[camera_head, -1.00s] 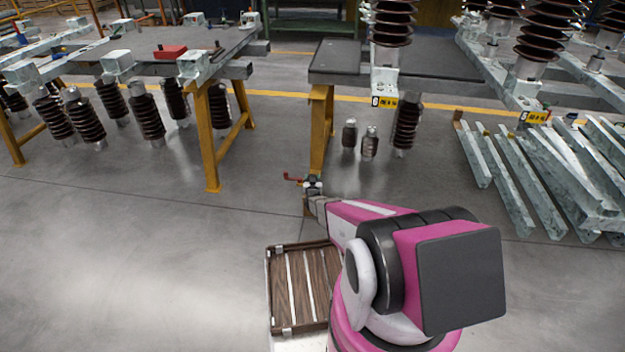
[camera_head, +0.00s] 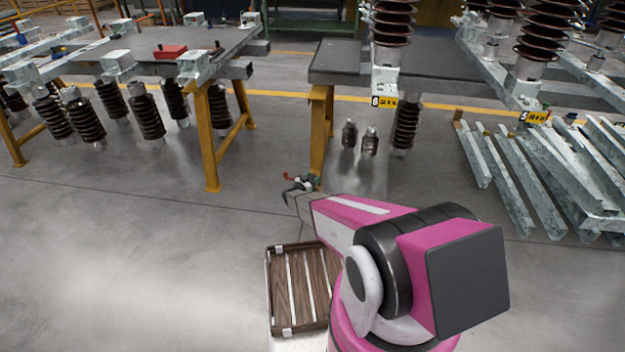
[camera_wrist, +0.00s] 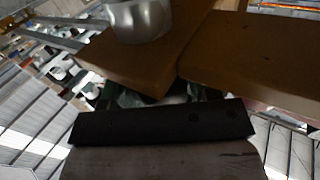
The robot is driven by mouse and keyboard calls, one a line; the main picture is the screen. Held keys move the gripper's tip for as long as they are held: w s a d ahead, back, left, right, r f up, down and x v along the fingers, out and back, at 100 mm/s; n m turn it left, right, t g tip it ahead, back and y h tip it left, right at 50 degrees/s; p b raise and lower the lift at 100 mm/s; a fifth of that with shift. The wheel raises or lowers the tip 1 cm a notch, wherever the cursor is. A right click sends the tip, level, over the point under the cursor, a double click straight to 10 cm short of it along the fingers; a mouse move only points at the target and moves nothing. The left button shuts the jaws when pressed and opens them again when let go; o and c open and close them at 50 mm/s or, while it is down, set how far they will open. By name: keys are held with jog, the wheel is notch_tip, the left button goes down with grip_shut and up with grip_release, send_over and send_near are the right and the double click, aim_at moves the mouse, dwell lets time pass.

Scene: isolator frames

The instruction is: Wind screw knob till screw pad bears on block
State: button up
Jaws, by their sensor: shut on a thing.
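My gripper (camera_head: 302,185) is at the foot of the yellow trestle leg, shut on what appears to be the screw knob, which it mostly hides. A small red part (camera_head: 289,177) shows just left of the jaws in the head view. The block and the screw pad cannot be told apart at this size, so I cannot see whether they touch. In the wrist view, a dark bar of my gripper (camera_wrist: 160,121) crosses the lower middle. Greenish metal (camera_wrist: 125,97) shows partly behind it.
A yellow trestle leg (camera_head: 318,130) stands just behind my gripper, under a dark bench top (camera_head: 335,60). Brown insulators (camera_head: 405,126) stand to its right. A slatted wooden crate (camera_head: 270,300) is in front. Steel bars (camera_head: 500,180) lie at right. Floor at left is clear.

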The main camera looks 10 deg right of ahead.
jog(key=shift+w+r, duration=0.1)
jog(key=shift+r, duration=0.05)
dwell(0.4)
jog(key=o, duration=0.9)
jog(key=v, duration=1.1)
jog(key=shift+w+a, duration=0.1)
jog(key=shift+w, duration=0.05)
